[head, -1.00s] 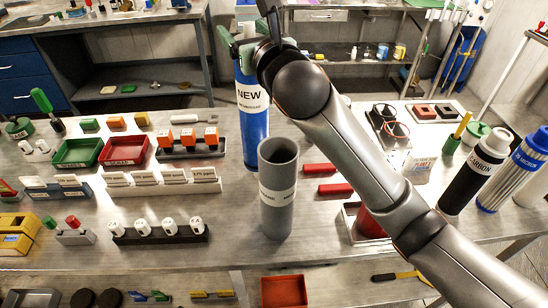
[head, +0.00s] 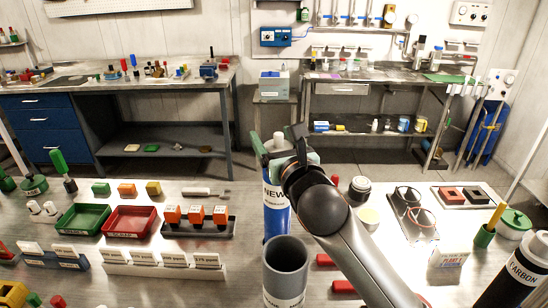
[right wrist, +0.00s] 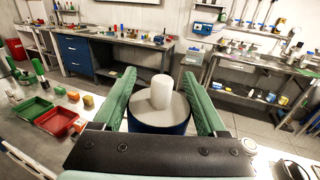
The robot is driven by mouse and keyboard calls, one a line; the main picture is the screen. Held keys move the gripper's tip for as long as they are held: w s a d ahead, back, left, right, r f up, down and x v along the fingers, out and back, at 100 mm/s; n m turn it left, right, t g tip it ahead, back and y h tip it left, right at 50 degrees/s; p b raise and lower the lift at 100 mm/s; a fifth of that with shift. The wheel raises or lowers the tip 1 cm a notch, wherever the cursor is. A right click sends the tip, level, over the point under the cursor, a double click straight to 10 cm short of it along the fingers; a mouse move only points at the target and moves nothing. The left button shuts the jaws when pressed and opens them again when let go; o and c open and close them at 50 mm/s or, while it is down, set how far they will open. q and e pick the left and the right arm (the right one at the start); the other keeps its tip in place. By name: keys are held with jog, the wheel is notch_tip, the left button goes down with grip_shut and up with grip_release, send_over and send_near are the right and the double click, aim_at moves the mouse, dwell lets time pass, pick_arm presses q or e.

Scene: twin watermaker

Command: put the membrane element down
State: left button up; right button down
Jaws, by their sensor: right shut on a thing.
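The membrane element (head: 276,215) is a blue upright cylinder with a white label reading NEW and a pale top with a white stub. It is behind the open grey tube (head: 286,284) in the head view, which hides its lower end, so I cannot tell whether it touches the bench. My right gripper (head: 290,157) is shut on its upper end. In the right wrist view the green fingers (right wrist: 160,105) lie on both sides of the element's top (right wrist: 158,112). My left gripper is not in view.
Left on the bench (head: 215,260) are a green tray (head: 82,221), a red tray (head: 130,224) and a rack with orange-topped items (head: 197,228). Right are a black CARBON cylinder (head: 515,272) and a grey ring holder (head: 412,215). Another workbench (head: 150,82) stands behind, across a floor gap.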

jog(key=shift+f, duration=1.7)
grip_release()
jog(key=shift+f, duration=0.15)
jog(key=v, duration=1.2)
jog(key=shift+b, duration=0.35)
